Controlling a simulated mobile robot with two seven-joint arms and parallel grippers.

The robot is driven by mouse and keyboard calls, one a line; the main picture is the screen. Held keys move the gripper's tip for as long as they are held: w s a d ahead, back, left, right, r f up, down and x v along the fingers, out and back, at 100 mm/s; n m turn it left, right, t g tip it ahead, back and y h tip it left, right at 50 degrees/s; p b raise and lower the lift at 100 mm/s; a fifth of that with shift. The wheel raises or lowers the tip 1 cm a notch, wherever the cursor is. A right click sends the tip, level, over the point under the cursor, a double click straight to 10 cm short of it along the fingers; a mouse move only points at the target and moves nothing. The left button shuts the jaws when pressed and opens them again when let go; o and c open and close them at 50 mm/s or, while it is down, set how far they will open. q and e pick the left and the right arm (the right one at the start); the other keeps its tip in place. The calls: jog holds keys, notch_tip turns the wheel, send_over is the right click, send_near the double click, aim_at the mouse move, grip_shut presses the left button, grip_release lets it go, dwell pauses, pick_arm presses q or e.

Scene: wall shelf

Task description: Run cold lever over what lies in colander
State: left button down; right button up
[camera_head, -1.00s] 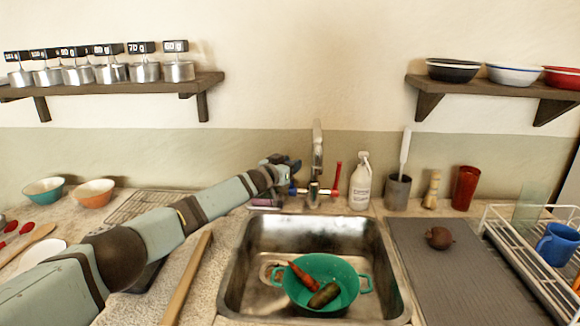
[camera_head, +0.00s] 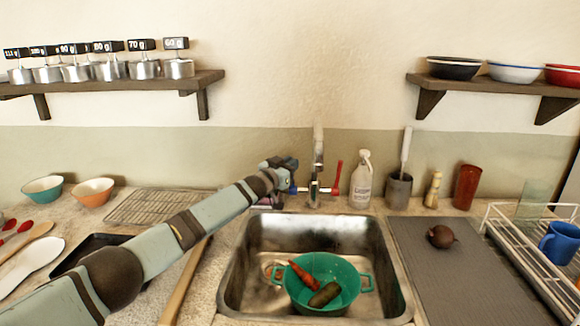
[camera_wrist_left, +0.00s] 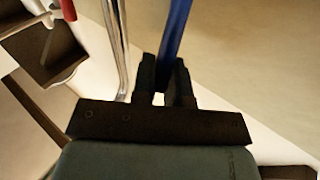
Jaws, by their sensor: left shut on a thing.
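The green colander (camera_head: 352,284) sits in the sink basin, with an orange-red carrot (camera_head: 304,276) and a dark green cucumber-like vegetable (camera_head: 324,294) in it. The tap's upright spout (camera_head: 318,150) stands behind the basin. I see no water running. The blue lever (camera_head: 293,188) is at the tap's left and the red lever (camera_head: 337,178) at its right. My left gripper (camera_head: 288,174) is at the blue lever. In the left wrist view, the blue lever (camera_wrist_left: 176,38) runs between its fingers (camera_wrist_left: 163,75), which are shut on it. My right gripper is not in view.
The white bottle (camera_head: 361,182) and the grey holder (camera_head: 398,190) stand right of the tap. A round brown item (camera_head: 440,237) lies on the grey mat (camera_head: 436,282), beside the dish rack (camera_head: 530,268). A wire rack (camera_head: 150,206) lies left of the sink.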

pick_arm(q)
jog(key=shift+s+f+m+t+h+b, duration=0.3)
jog(key=shift+s+m+h+b, duration=0.25)
jog(key=shift+b, duration=0.25)
jog(key=shift+s+f+m+t+h+b, duration=0.2)
jog(key=shift+s+m+t+h+b, duration=0.2)
jog(key=shift+s+b, duration=0.35)
jog(key=c, duration=1.2)
grip_release()
jog(key=shift+w, duration=0.1)
jog(key=shift+o, duration=0.2)
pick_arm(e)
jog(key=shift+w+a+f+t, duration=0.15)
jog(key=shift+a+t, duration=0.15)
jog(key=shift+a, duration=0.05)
pick_arm(q)
jog(key=p+v, duration=0.6)
jog(key=v, duration=0.1)
jog(key=shift+s, duration=0.2)
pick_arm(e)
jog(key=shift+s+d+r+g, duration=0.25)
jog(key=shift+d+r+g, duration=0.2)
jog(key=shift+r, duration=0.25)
